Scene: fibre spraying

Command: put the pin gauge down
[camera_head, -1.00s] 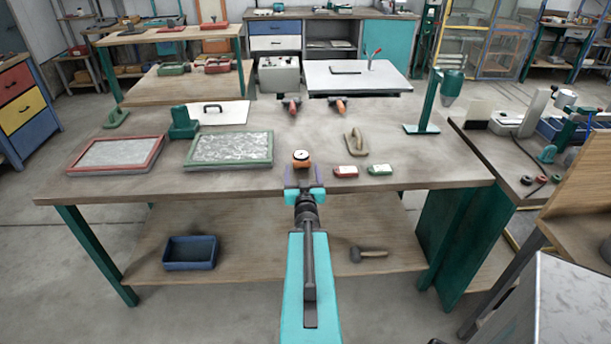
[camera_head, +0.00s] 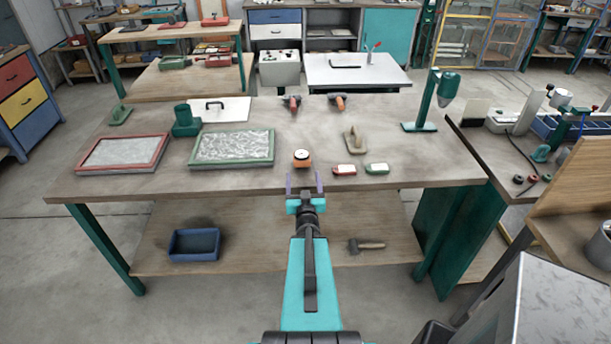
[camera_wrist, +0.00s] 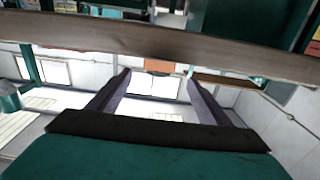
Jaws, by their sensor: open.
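The pin gauge (camera_head: 302,158), an orange body with a round white dial, stands on the main workbench (camera_head: 240,183) near its front edge. My gripper (camera_head: 304,182) is open and empty, just in front of the gauge, with a gap between fingertips and gauge. In the wrist view the two fingers (camera_wrist: 158,78) are spread with nothing between them. An orange patch (camera_wrist: 160,66) shows just beyond them at the bench edge; it looks like the gauge, mostly hidden.
Red (camera_head: 344,170) and green (camera_head: 376,169) small blocks lie right of the gauge. A beige float-like tool (camera_head: 354,142) is behind them. Framed fibre trays (camera_head: 232,148) lie left. A blue bin (camera_head: 194,245) and a mallet (camera_head: 366,246) are on the lower shelf.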

